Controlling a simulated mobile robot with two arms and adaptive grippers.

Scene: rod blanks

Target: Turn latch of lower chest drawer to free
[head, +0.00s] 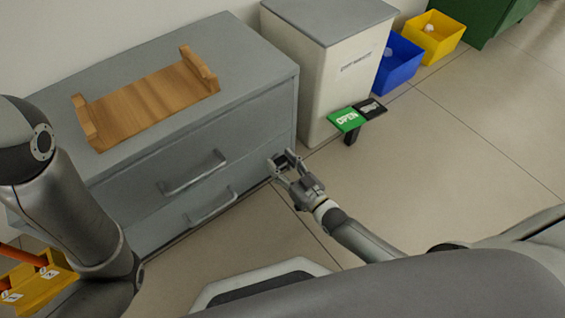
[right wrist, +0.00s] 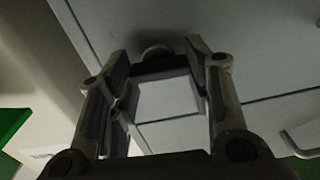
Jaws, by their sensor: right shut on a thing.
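The grey chest (head: 245,75) stands against the wall with two drawers. The upper drawer has a bar handle (head: 193,175) and the lower drawer has a bar handle (head: 211,207); both drawers look closed. My right gripper (head: 285,162) is at the right end of the chest front, shut on the latch. In the right wrist view the latch (right wrist: 157,68) shows as a dark bar with a rounded grey top between the fingers of my right gripper (right wrist: 158,85). Which way the latch is turned is hard to tell. My left arm is at the left; its gripper is out of view.
A wooden tray (head: 150,100) lies on the chest. A pale cabinet (head: 330,75) stands to its right, with a green OPEN sign (head: 346,119) in front. Blue (head: 397,65) and yellow (head: 433,40) bins stand beyond. A yellow holder (head: 45,285) is lower left. The floor at right is clear.

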